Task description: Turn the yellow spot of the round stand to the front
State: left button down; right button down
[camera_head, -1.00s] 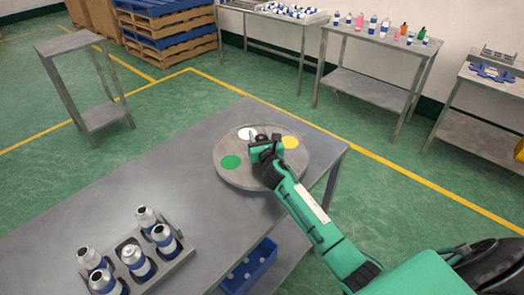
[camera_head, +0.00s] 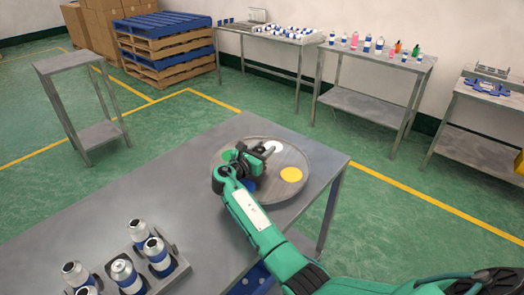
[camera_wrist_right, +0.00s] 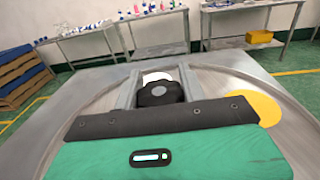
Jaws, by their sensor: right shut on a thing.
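The round grey stand (camera_head: 283,195) lies flat on the near metal table. Its yellow spot (camera_head: 291,174) is on the right side of the disc, and the white spot (camera_head: 273,147) is at the back. A green spot (camera_head: 229,156) at the left and a blue spot (camera_head: 249,184) toward the front are partly hidden by my arm. My right gripper (camera_head: 257,155) is over the middle of the stand. In the right wrist view its fingers (camera_wrist_right: 158,88) stand on either side of a black knob (camera_wrist_right: 160,94) and hold it. My left gripper is not in view.
A rack (camera_head: 182,268) with several silver and blue cans stands on the table (camera_head: 130,190), left of my right arm. A blue crate (camera_head: 250,280) sits below the table edge. Side tables with bottles and parts stand farther back.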

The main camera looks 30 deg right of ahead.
jog(key=shift+m+g+h, duration=0.5)
jog(key=shift+m+g, duration=0.2)
jog(key=shift+g, duration=0.3)
jog(key=shift+s+m+g+b, duration=0.15)
jog(key=shift+m+g+b, duration=0.4)
jog(key=shift+g, duration=0.35)
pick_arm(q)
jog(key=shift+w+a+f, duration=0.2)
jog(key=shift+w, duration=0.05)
pick_arm(e)
jog(key=shift+h, duration=0.3)
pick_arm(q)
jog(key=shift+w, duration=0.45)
pick_arm(e)
jog(key=shift+m+g, duration=0.25)
jog(key=shift+g, duration=0.05)
jog(key=c, duration=1.1)
grip_release()
jog(key=shift+o, duration=1.4)
jog(key=shift+d, duration=0.1)
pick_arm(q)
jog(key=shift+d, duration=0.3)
